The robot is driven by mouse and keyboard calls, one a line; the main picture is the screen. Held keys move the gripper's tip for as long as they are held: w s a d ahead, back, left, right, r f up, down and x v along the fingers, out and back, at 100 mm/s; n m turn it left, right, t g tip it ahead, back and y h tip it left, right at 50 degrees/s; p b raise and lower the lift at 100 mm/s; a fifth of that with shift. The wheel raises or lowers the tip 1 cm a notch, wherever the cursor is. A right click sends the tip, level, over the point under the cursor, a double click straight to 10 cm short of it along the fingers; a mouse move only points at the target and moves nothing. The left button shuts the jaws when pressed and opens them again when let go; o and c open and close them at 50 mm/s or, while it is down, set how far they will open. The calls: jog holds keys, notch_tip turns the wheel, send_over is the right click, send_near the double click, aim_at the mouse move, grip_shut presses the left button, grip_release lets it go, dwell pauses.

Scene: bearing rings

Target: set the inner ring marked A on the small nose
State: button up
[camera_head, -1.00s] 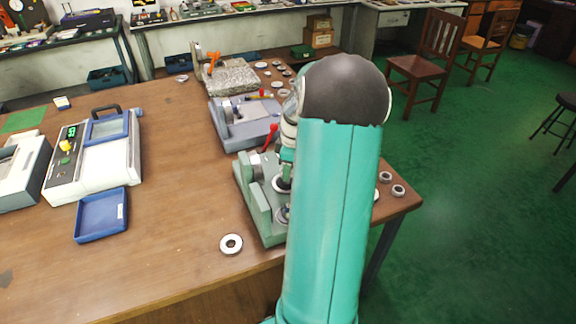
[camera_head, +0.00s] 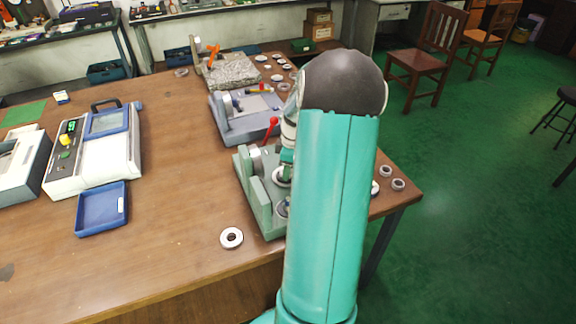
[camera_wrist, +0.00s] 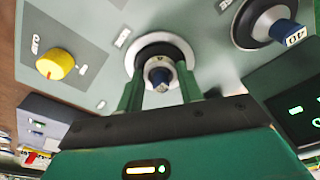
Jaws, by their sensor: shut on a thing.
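In the wrist view my gripper (camera_wrist: 161,80) is shut on a small metal inner ring (camera_wrist: 160,60) that sits between its two green fingers. The ring is around or right in front of the small nose (camera_wrist: 160,76), which has a dark blue tip; I cannot tell how far on it is. A pale flange with a dark centre surrounds them. The mark on the ring is too small to read surely. In the head view the green fixture (camera_head: 262,208) stands at the table's right, and my arm hides most of my gripper and the ring.
A larger blue nose marked 40 (camera_wrist: 286,30) and a yellow knob (camera_wrist: 55,64) flank the small nose. In the head view a loose ring (camera_head: 231,238) lies left of the fixture, and two small rings (camera_head: 391,177) lie near the right edge. A blue tray (camera_head: 102,208) is further left.

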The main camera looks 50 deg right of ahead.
jog(key=o, duration=1.1)
jog(key=shift+f, duration=0.1)
jog(key=r, duration=0.4)
jog(key=s+r, duration=0.1)
jog(key=r, duration=0.8)
jog(key=shift+s+d+r, duration=0.3)
jog(key=shift+d+r, duration=0.05)
jog(key=shift+r, duration=0.05)
